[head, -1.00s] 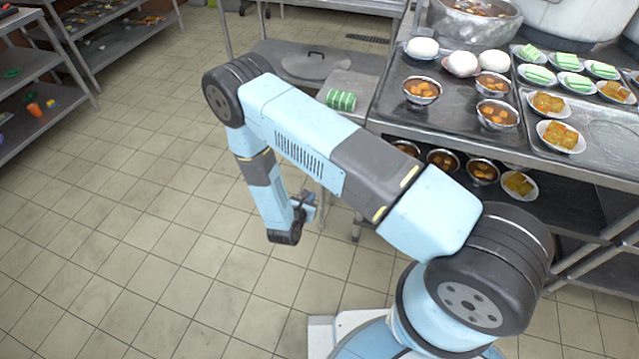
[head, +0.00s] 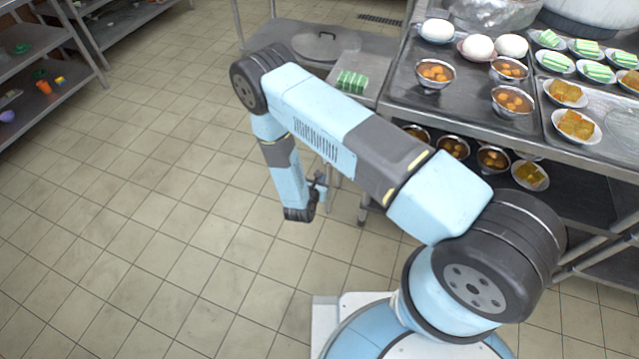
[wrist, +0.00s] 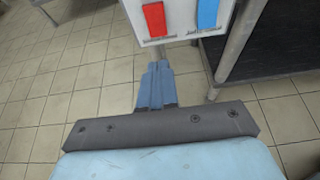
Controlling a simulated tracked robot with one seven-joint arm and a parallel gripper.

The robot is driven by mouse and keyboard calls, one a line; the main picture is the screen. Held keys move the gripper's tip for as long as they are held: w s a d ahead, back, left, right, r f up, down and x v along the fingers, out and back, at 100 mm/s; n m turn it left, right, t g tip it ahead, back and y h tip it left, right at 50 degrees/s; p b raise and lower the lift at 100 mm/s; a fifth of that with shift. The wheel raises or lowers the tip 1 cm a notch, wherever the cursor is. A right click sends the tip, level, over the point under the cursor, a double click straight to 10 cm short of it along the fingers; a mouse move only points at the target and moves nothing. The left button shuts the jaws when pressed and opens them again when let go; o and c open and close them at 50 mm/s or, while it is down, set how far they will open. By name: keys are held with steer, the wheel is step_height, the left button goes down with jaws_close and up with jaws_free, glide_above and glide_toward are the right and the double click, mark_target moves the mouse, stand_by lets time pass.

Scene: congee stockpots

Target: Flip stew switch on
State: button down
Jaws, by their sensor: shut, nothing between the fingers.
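A white switch panel (wrist: 177,32) shows at the top of the wrist view, cut off by the frame edge. It carries a red switch (wrist: 154,19) on the left and a blue switch (wrist: 207,13) on the right. I cannot tell from the frames which is the stew switch or how either is set. My gripper (wrist: 158,67) is shut and empty, pointing toward the panel, with its tips just below the panel's lower edge in the picture. I see no clear contact. In the head view my gripper (head: 320,188) hangs above the floor, left of the counter; the switches are not visible there.
A metal counter (head: 480,120) on the right holds bowls of stew (head: 435,73), white buns (head: 479,47) and plates of food. A large pot (head: 490,10) stands behind. A lower side table holds a lid (head: 326,46) and a green-striped block (head: 352,82). Open tiled floor lies left.

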steer(key=r+x, duration=0.1)
steer(key=x, duration=0.7)
steer(key=shift+w, duration=0.4)
steer(key=shift+d+f, duration=0.1)
steer(key=shift+d, duration=0.05)
steer(key=shift+w+d+t, duration=0.1)
steer(key=shift+w+t, duration=0.1)
steer(key=shift+t, duration=0.1)
steer(key=shift+w+r, duration=0.1)
steer(key=shift+r, duration=0.75)
